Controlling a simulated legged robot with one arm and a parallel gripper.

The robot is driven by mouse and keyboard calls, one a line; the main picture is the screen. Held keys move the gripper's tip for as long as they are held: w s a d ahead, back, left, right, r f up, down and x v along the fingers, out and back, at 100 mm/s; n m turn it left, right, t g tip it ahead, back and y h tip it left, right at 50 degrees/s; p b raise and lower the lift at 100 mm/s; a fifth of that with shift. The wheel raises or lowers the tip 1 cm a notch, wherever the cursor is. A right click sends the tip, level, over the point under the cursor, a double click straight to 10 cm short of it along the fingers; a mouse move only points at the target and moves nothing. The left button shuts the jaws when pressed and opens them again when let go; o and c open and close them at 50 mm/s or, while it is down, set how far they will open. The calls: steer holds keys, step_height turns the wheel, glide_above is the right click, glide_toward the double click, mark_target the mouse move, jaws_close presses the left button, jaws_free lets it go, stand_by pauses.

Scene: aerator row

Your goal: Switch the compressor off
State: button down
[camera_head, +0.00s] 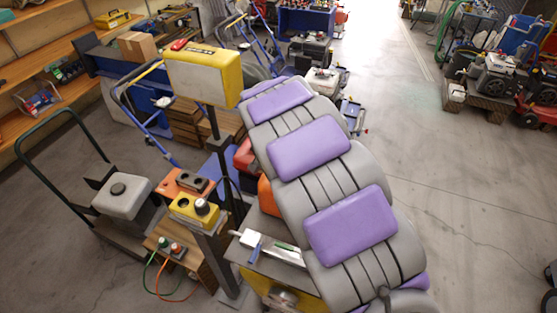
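No thing is clearly marked as the compressor. A yellow control box (195,209) with a round dark knob (202,206) stands on a post left of centre. Just behind it is an orange box (187,183) with a dark top part. A grey-white unit with a black round cap (121,196) sits on a dark hand cart at the left. I cannot tell which of these belongs to the compressor, nor the knob's setting. A large grey and purple padded body hides much of the middle.
A yellow-framed panel (204,75) stands on a dark pole. A block with red and green plugs (171,249) has cables hanging to the floor. Shelves line the left wall. Machines on a pallet (490,102) stand at the upper right. The floor at right (470,200) is clear.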

stand_by(0.3)
steer(key=c, duration=0.9)
jaws_free()
steer(key=shift+a, duration=0.2)
steer(key=shift+d, duration=0.1)
steer(key=shift+r, duration=0.35)
steer(key=v, duration=0.5)
steer(key=p+v, duration=0.1)
steer(key=v, duration=0.5)
steer(key=p+v, duration=0.1)
steer(key=v, duration=0.4)
steer(key=shift+s+a+r, duration=0.2)
steer(key=shift+s+a, duration=0.1)
